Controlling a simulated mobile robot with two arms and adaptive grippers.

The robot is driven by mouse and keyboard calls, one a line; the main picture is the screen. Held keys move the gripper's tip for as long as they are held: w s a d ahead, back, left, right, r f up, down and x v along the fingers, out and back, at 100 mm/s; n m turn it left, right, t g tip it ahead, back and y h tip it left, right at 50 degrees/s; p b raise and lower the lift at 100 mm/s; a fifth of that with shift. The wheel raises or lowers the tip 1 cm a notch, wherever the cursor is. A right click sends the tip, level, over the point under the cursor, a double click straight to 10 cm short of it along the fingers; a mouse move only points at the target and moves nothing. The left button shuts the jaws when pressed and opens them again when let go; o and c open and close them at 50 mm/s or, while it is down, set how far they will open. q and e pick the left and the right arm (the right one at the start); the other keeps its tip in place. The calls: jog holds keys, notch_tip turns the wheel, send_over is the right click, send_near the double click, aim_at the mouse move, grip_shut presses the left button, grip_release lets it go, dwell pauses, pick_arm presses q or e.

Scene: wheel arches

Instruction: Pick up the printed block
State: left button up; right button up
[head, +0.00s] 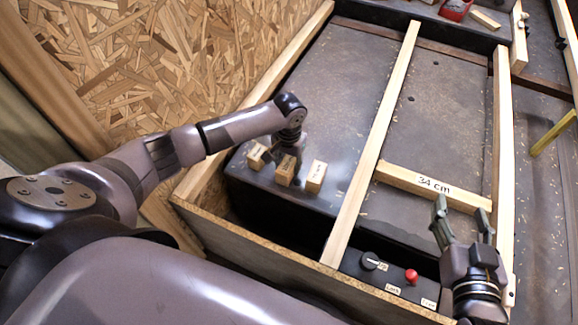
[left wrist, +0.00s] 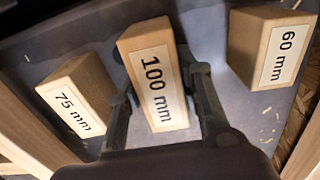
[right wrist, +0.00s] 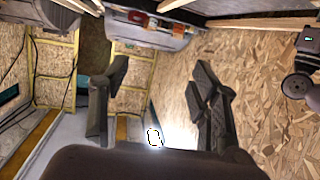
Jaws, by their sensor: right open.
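Three wooden blocks with printed labels stand in a row on the dark surface. In the left wrist view they are the 75 mm block (left wrist: 68,92), the 100 mm block (left wrist: 145,50) and the 60 mm block (left wrist: 262,45). In the head view the row shows a left block (head: 257,156), a middle block (head: 284,174) and a right block (head: 316,177). My left gripper (left wrist: 163,88) has its fingers on both sides of the 100 mm block; whether they press on it is unclear. My right gripper (head: 461,222) is open and empty near the 34 cm bar.
A wooden bar marked 34 cm (head: 410,182) lies across the right bay. A long wooden rail (head: 377,130) divides the surface. A chipboard wall (head: 190,50) stands at the left.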

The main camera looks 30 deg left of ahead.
pick_arm(q)
jog(key=c, duration=0.6)
jog(key=shift+r, duration=0.15)
